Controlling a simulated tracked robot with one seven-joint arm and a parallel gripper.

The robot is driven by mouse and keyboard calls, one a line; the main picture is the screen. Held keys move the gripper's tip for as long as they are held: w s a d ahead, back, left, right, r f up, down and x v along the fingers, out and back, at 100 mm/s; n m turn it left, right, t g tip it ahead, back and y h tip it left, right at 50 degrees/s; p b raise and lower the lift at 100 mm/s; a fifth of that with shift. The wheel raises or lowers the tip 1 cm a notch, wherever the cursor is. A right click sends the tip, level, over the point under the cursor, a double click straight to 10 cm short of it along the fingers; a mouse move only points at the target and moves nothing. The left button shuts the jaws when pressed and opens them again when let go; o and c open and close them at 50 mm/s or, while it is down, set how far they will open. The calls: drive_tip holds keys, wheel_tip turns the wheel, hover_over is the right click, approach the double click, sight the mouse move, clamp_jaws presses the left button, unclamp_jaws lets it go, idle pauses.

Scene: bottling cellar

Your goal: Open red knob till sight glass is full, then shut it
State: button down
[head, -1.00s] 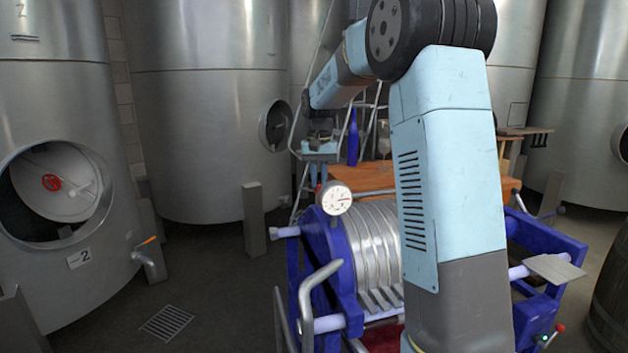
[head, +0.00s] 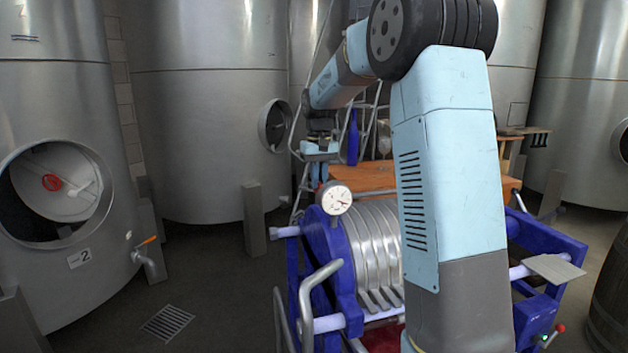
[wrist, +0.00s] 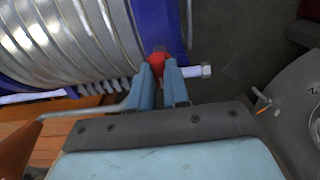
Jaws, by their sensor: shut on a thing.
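The red knob (wrist: 157,62) sits at the edge of the blue press frame in the wrist view. My gripper (wrist: 162,70) is shut on it, one light-blue finger on each side. In the head view my gripper (head: 318,175) points down behind the round gauge (head: 334,198), at the top of the blue frame. The knob is mostly hidden there, with only a trace of red beside the fingers. I cannot make out a sight glass or its level in either view. How far the knob is turned cannot be told.
The blue-framed filter press (head: 330,265) with metal plates stands in front of me, with a bent metal pipe (head: 310,290) at its near side. A wooden table (head: 362,178) with a blue bottle (head: 352,137) is behind.

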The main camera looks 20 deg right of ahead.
sight(319, 182)
drive_tip(key=c, duration=1.1)
unclamp_jaws()
drive_tip(key=shift+w, duration=0.1)
wheel_tip(319, 182, up, 14)
drive_tip(key=shift+f, duration=0.15)
